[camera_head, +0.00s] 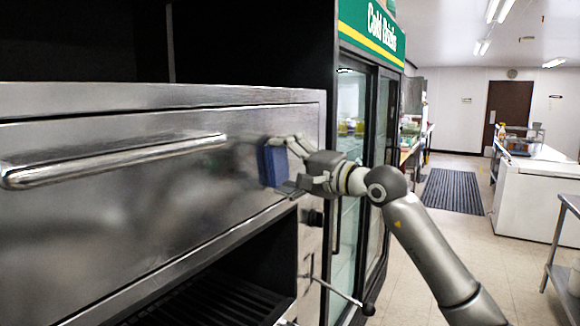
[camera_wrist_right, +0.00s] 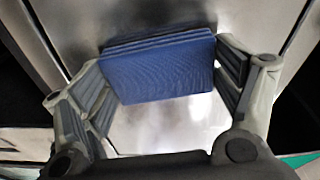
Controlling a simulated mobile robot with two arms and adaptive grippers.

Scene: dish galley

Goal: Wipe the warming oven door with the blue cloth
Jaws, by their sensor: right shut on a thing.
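The warming oven door (camera_head: 150,205) is a wide steel panel filling the left of the head view, with a long bar handle (camera_head: 120,160). My right gripper (camera_head: 285,165) is shut on the folded blue cloth (camera_head: 272,165) near the right end of the door, to the right of the handle. In the wrist view the cloth (camera_wrist_right: 160,68) sits between both fingers, its layered edge toward the steel. The cloth is at or very close to the door face; I cannot tell whether it touches. My left gripper is not in view.
Below the door is a dark open compartment with a rack (camera_head: 215,300). A glass-fronted drinks cooler (camera_head: 365,130) stands just right of the oven. Further right are a floor mat (camera_head: 453,190), a white counter (camera_head: 530,195) and open tiled floor.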

